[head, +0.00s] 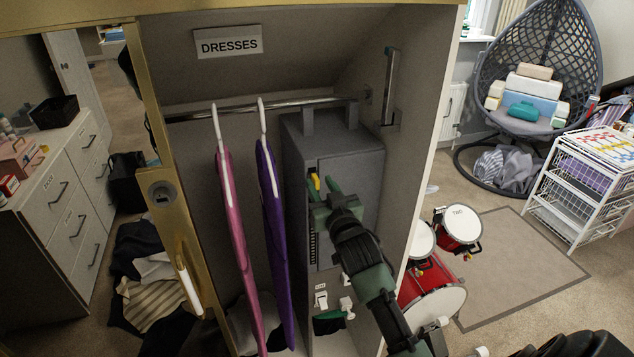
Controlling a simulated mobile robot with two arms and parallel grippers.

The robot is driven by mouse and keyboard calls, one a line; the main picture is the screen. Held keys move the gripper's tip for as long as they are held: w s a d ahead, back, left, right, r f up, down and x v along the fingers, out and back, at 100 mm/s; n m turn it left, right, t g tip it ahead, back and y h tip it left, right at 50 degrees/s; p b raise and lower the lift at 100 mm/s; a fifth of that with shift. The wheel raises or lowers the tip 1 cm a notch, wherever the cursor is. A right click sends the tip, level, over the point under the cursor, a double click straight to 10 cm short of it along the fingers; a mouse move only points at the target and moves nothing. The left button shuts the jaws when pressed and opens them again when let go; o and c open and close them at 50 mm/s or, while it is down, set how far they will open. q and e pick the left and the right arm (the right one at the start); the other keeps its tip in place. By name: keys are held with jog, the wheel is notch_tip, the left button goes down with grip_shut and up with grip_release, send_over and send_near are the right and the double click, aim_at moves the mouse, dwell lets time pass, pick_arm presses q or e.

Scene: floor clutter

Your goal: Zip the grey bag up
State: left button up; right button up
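The grey bag (350,165) hangs from the rail at the right inside the wardrobe. It is a tall, boxy garment bag with a front panel outlined by a seam. A toothed dark zip strip (313,240) runs down the left of its front. A small yellow tab (315,181), apparently the zip pull, sits near the top of this strip. My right gripper (322,184) is in front of the bag at this tab. Its green fingers look apart, and the tab shows beside the left finger. I cannot tell whether they touch. My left gripper is not in view.
Pink (235,240) and purple (272,230) garments hang close left of the bag. The wardrobe's side wall (425,140) stands to the right. Red drums (440,285) stand just outside it. The wardrobe's gold-framed door edge (165,225) is at left, with clothes (145,280) piled beyond.

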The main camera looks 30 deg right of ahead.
jog(key=v, duration=0.4)
jog(key=shift+b, duration=0.4)
jog(key=a+f+n+g+y+b, duration=0.1)
jog(key=a+f+g+y, duration=0.2)
jog(key=f, duration=1.8)
jog(key=s+a+f+n+g+b, duration=0.15)
jog(key=s+f, duration=0.25)
jog(key=f, duration=0.4)
jog(key=s+a+f+g, duration=0.2)
jog(key=s+f, duration=0.1)
jog(key=f, duration=0.4)
jog(key=s+a+f+g, duration=0.1)
jog(key=s+f, duration=0.3)
jog(key=f, duration=0.4)
jog(key=s+a+f+g, duration=0.1)
jog(key=s+f+g, duration=0.2)
jog(key=s+f, duration=0.5)
jog(key=s+a+f+n+g+y+b, duration=0.1)
jog(key=s+f, duration=0.7)
jog(key=s, duration=1.1)
jog(key=s+a+f+n+g+b, duration=0.1)
jog(key=s+a+f+g, duration=0.2)
jog(key=s+f, duration=0.6)
jog(key=s+g, duration=0.2)
jog(key=s, duration=0.2)
jog(key=shift+s, duration=0.3)
jog(key=shift+n, duration=0.25)
